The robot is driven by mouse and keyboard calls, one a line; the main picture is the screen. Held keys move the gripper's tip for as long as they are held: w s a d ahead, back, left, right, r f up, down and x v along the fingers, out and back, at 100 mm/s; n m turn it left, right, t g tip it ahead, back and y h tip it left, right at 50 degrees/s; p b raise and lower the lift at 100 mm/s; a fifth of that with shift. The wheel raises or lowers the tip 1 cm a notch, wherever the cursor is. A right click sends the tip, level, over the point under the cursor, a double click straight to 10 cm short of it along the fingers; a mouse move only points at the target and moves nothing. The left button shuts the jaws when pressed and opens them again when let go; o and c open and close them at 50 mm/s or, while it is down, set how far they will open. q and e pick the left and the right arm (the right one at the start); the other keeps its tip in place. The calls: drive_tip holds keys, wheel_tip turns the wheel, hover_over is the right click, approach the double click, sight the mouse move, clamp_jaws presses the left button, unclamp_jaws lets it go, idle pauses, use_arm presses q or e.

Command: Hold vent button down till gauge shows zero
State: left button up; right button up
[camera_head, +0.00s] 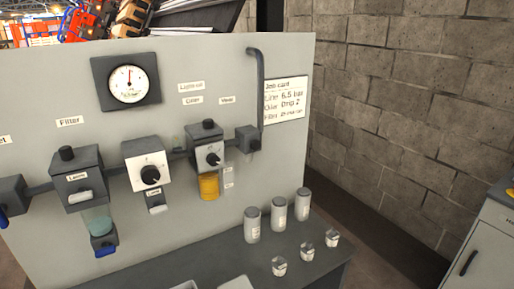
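The round white gauge (128,84) sits in a dark square frame high on the grey panel. Its needle points about straight up; the numbers are too small to read. Below it is a box with a white face and a black knob (150,175). No part is readably marked as the vent button. A black cap (66,153) tops the filter box (77,178), and a similar black cap (207,124) tops the box with the amber bowl (209,186). Blue parts show under the filter bowl (106,252) and at the left edge (4,218). Neither of my grippers is in view.
A dark bench (190,268) below the panel (270,130) holds several lidded canisters and small clear jars at its right. A job card (285,101) hangs on the panel's right side. A grey cabinet (485,240) stands at the right, by a block wall.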

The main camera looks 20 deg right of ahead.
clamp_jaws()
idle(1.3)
